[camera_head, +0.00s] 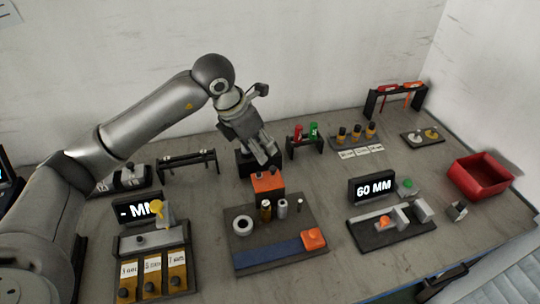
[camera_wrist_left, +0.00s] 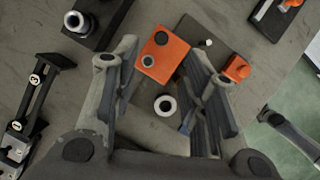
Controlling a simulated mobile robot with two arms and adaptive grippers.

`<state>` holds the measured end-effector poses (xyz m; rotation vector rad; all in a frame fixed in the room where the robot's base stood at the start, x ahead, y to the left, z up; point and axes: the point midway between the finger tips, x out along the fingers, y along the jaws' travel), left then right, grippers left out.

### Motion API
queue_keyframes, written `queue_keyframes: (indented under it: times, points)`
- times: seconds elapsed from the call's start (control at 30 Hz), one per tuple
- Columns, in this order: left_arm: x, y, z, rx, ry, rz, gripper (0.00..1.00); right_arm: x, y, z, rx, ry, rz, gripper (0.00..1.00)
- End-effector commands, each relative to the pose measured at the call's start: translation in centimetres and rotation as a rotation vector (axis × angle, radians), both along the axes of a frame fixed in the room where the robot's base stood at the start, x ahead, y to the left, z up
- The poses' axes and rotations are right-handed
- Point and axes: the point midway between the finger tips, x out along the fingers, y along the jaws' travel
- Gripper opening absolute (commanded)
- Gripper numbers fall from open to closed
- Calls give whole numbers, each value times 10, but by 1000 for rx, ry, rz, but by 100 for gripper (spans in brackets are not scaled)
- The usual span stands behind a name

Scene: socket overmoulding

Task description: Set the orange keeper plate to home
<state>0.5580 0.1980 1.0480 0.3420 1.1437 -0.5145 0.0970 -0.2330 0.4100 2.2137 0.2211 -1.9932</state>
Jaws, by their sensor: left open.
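A smaller orange block (camera_head: 314,238) sits at the right end of the fixture's blue strip (camera_head: 268,256). My left gripper (camera_head: 270,158) is open, pointing down just behind and above the orange plate. In the left wrist view its two fingers (camera_wrist_left: 162,62) stand apart with the plate showing between them. Whether they touch it cannot be told.
A white ring (camera_head: 243,226) and small cylinders (camera_head: 282,208) stand on the fixture. A "60 MM" display (camera_head: 373,188) is to the right, another display (camera_head: 138,211) to the left. A rack with red and green items (camera_head: 305,138) stands behind. A red bin (camera_head: 481,175) is far right.

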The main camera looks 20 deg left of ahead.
Motion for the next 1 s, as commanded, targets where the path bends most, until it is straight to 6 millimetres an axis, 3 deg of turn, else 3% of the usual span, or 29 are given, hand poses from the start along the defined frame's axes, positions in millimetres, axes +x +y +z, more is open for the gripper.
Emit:
queue_keyframes:
  times: [0.23,0.5,0.67,0.93,1.0]
  points:
    - [13,-10,-41,0,6,0,40,-28,-7,12,-10,40,1,40]
    - [27,-19,-79,0,2,0,40,-10,-7,21,-8,14,1,40]
    - [30,-21,-89,0,1,0,40,1,-5,23,-6,-3,1,40]
    - [31,-21,-90,0,0,-1,40,-7,-2,22,-3,9,0,40]
    - [31,-21,-90,0,0,-1,31,-9,0,22,-1,12,0,40]
